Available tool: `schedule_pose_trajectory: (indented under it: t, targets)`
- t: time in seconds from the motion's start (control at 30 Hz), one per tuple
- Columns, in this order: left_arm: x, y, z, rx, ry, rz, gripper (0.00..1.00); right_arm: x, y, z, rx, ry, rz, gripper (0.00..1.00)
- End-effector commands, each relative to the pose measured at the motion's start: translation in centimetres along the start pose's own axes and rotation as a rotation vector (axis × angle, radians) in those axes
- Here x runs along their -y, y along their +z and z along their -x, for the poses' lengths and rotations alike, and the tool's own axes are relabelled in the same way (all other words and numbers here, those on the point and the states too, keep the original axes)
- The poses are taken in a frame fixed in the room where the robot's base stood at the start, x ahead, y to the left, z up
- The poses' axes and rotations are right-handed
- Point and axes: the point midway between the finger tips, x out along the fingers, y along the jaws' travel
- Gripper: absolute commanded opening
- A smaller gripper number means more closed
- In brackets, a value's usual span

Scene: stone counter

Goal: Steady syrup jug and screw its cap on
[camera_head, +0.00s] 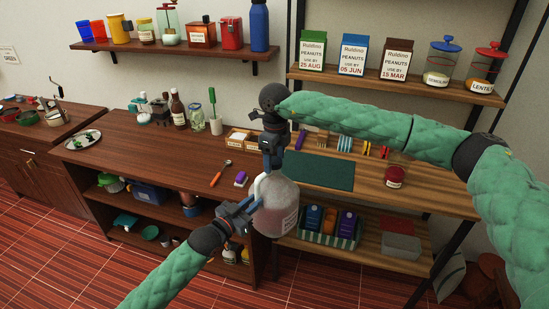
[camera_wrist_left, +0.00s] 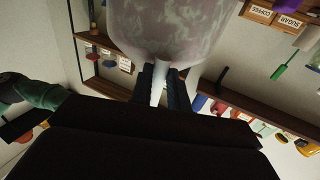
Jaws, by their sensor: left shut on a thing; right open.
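The syrup jug (camera_head: 275,208) is a translucent, pinkish-grey jug with a pale neck and handle. It looks upright in front of the counter's front edge. My left gripper (camera_head: 246,209) is shut on the jug's pale handle; in the left wrist view the jug (camera_wrist_left: 185,30) fills the top and the handle (camera_wrist_left: 157,88) lies between the fingers (camera_wrist_left: 160,90). My right gripper (camera_head: 271,160) points down, open, just above the jug's neck. I cannot make out the cap; the right gripper hides part of the jug's top.
A dark green mat (camera_head: 320,172) lies on the counter behind the jug. A dark red jar (camera_head: 394,177) stands right of it. An orange-handled tool (camera_head: 220,173) and a purple item (camera_head: 240,179) lie left.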

Motion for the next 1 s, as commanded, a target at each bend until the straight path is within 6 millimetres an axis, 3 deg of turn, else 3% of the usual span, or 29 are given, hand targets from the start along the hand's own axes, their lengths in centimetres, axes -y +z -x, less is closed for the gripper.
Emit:
schedule_pose_trajectory:
  t: [0.17,0.5,0.87,1.0]
  targets:
    - [0.0,-0.1,0.0,-0.001,0.0,0.0,0.0,0.0,0.0,0.7,0.0,-0.001,0.0,0.67]
    - [0.0,-0.1,0.0,-0.001,0.0,0.0,0.0,0.0,0.0,4.3,0.0,0.0,0.001,0.67]
    - [0.0,-0.1,0.0,-0.001,0.0,0.0,0.0,0.1,0.0,4.7,0.001,-0.002,0.001,0.65]
    - [0.0,-0.1,0.0,-0.001,0.0,0.0,0.0,0.4,0.2,6.2,0.012,-0.017,0.001,0.65]
